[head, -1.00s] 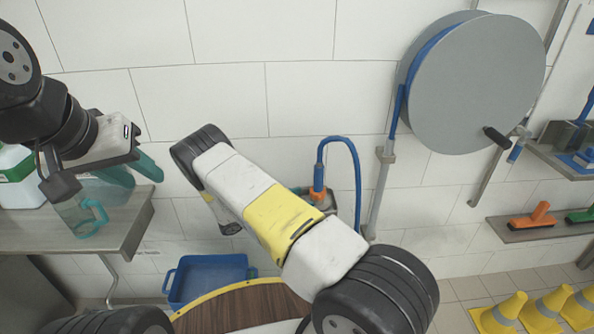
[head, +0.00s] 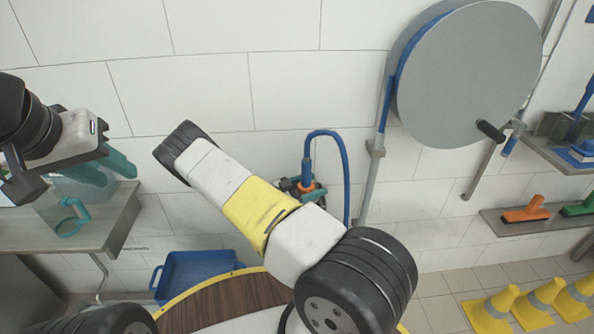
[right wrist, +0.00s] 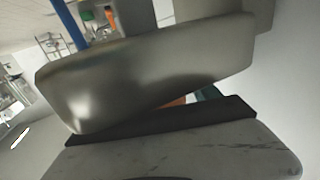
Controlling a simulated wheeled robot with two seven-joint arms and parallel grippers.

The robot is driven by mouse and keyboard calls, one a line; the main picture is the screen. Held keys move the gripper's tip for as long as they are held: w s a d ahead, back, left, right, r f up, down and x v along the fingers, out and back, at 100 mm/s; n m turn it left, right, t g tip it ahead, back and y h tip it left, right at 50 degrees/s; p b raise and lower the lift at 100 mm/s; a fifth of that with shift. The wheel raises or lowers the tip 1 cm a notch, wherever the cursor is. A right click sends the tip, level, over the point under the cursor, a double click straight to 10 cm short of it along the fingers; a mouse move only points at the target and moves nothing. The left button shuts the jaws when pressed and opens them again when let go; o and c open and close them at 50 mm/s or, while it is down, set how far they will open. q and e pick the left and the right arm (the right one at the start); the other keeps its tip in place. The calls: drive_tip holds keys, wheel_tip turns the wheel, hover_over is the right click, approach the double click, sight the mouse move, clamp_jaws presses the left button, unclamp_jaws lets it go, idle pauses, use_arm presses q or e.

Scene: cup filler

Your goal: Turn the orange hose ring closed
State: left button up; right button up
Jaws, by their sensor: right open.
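The orange hose ring (head: 306,186) sits at the lower end of the blue hose (head: 345,165), just past my right forearm in the head view. My right gripper (head: 312,194) is at the ring, mostly hidden behind my own arm; a teal finger part shows against the orange. It is open, and I cannot tell whether it touches the ring. In the right wrist view, a sliver of orange (right wrist: 174,102) and some teal (right wrist: 207,94) show in a narrow gap; grey and dark parts hide the rest. My left gripper (head: 104,168) is open, with teal fingers apart, at far left.
A clear cup with a teal handle (head: 65,213) stands on the metal counter (head: 112,222) below my left gripper. A blue bin (head: 200,270) is low at centre left. A grey hose reel (head: 465,75) hangs at upper right. Shelved brushes (head: 527,211) and yellow cones (head: 492,312) are right.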

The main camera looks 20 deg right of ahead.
drive_tip(key=c, duration=1.4)
drive_tip(key=shift+o, duration=0.2)
drive_tip(key=shift+s+m+g, duration=0.15)
drive_tip(key=shift+m+g, duration=0.45)
drive_tip(key=shift+g, duration=0.3)
drive_tip(key=shift+s+m+g, duration=0.15)
drive_tip(key=shift+m+g, duration=0.45)
drive_tip(key=shift+g, duration=0.3)
drive_tip(key=o, duration=1.4)
drive_tip(key=shift+c, duration=0.2)
drive_tip(key=shift+a, duration=0.1)
drive_tip(key=a, duration=0.7)
drive_tip(key=shift+w+a, duration=0.3)
drive_tip(key=shift+w, duration=0.1)
